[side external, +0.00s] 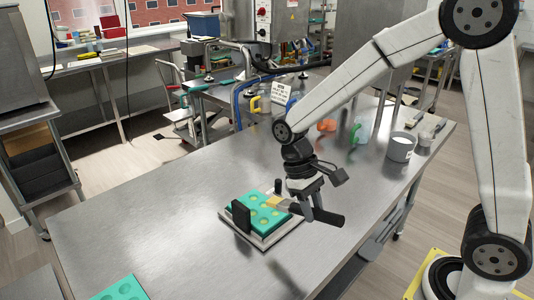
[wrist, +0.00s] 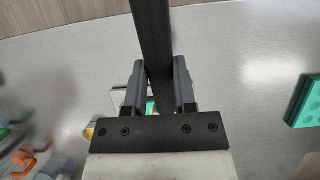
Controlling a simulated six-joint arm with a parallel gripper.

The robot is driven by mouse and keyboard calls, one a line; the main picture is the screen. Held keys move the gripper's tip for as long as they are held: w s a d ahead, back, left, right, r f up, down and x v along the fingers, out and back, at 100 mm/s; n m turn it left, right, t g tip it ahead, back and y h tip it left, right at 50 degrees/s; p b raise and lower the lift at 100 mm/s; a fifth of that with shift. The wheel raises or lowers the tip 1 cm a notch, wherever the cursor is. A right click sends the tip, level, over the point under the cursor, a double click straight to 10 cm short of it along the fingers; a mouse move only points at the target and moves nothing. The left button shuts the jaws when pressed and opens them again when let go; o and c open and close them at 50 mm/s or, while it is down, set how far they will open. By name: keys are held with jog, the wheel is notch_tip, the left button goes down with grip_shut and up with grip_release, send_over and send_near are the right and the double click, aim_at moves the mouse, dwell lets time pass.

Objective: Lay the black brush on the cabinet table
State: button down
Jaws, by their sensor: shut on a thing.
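My gripper (side external: 312,205) is shut on the black brush (side external: 328,216) and holds it above the large steel table (side external: 160,225). The brush's black handle points right in the side view, and its pale yellowish end (side external: 276,203) points left over a teal mold tray (side external: 262,218). In the wrist view, the black handle (wrist: 152,40) runs between the two fingers of my gripper (wrist: 160,85) to the top edge. The brush's other end is mostly hidden behind the gripper mount there. I cannot tell which surface is the cabinet table.
A black upright block (side external: 240,216) stands by the mold. Another teal mold (side external: 122,289) lies at the near edge. A white bucket (side external: 400,147), a jug (side external: 360,130) and an orange item (side external: 327,125) stand farther back. The table's left part is clear.

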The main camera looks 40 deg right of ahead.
aim_at(322, 243)
jog(key=shift+d+f+m+y, duration=0.45)
jog(key=shift+f+m, duration=0.15)
jog(key=shift+m, duration=0.4)
jog(key=shift+w+d+f+m+t, duration=0.1)
jog(key=shift+d+f+m+t, duration=0.9)
jog(key=shift+m, duration=1.65)
jog(key=shift+w+d+f+m+t, duration=0.1)
jog(key=shift+d+f+m+t, duration=0.5)
jog(key=shift+d+f+m, duration=1.4)
jog(key=shift+w+d+f+m+t, duration=0.1)
jog(key=shift+d+f+m+t, duration=0.55)
jog(key=shift+m, duration=2.7)
jog(key=shift+a+r, duration=0.2)
jog(key=shift+a, duration=0.05)
jog(key=shift+f, duration=0.25)
jog(key=shift+f, duration=2.95)
